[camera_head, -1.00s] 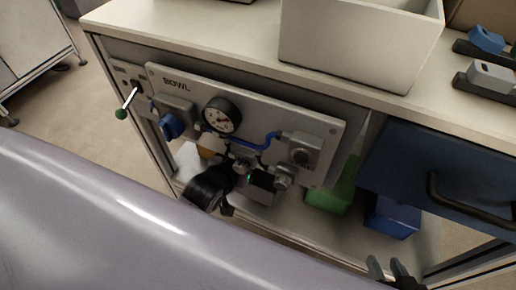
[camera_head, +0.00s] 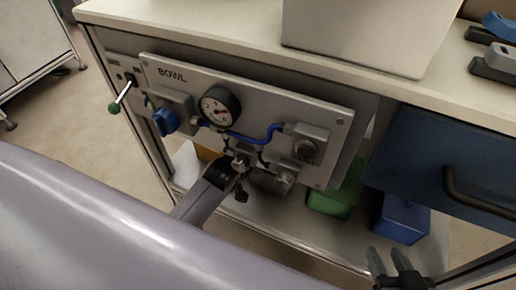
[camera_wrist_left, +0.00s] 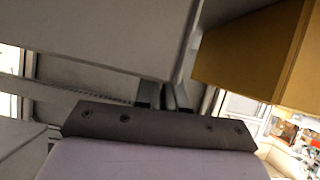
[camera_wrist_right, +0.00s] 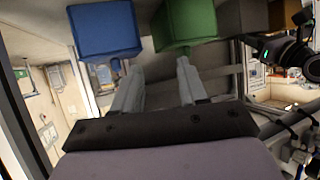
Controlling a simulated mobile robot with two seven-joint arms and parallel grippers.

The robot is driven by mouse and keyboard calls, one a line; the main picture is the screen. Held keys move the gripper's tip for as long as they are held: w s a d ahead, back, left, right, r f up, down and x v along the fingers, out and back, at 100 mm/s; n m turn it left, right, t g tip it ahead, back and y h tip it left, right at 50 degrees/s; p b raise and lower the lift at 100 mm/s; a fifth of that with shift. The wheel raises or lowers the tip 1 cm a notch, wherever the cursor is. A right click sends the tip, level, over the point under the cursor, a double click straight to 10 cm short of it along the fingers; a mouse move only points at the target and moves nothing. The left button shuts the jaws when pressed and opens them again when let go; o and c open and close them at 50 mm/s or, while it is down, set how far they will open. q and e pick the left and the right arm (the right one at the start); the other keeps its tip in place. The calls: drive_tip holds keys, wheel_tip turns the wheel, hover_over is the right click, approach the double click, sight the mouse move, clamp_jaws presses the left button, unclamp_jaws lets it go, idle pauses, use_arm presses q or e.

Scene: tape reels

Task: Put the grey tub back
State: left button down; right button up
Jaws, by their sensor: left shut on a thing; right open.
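The grey tub (camera_head: 187,163) shows as a pale patch on the lower shelf, left of an orange box, mostly hidden by the panel and my left arm. In the left wrist view the grey tub (camera_wrist_left: 95,35) fills the upper left. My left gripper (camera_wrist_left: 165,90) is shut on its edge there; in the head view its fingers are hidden. My right gripper (camera_head: 388,254) is open and empty, in front of the lower shelf near a blue box. The right wrist view shows its spread fingers (camera_wrist_right: 160,75) below the blue and green boxes.
The orange box (camera_wrist_left: 250,45) stands close to the right of the grey tub. A green box (camera_head: 335,197) and the blue box (camera_head: 402,218) stand farther right. The BOWL panel (camera_head: 180,85) with gauge and valves overhangs the shelf. A drawer (camera_head: 425,165) with a handle is at right.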

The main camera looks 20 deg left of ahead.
use_arm(q)
drive_tip(key=c, duration=1.2)
unclamp_jaws()
drive_tip(key=shift+f, duration=0.1)
use_arm(e)
drive_tip(key=shift+s+d+f, duration=0.1)
drive_tip(key=shift+f, duration=0.2)
use_arm(q)
drive_tip(key=shift+s+r, duration=0.35)
drive_tip(key=p+v, duration=0.4)
drive_tip(key=v, duration=0.7)
drive_tip(key=s+d+f+m+h, duration=0.1)
drive_tip(key=s, duration=0.2)
drive_tip(key=s+d+f+m+h, duration=0.1)
drive_tip(key=s, duration=0.2)
drive_tip(key=s+d+f+m+g, duration=0.1)
drive_tip(key=s, duration=0.3)
drive_tip(key=shift+d+h, duration=0.2)
drive_tip(key=shift+h, duration=0.2)
use_arm(e)
drive_tip(key=d, duration=0.1)
drive_tip(key=s+d+f+g+h, duration=0.1)
drive_tip(key=shift+s+d+f+m, duration=0.15)
drive_tip(key=shift+d+m, duration=0.2)
drive_tip(key=shift+m, duration=0.05)
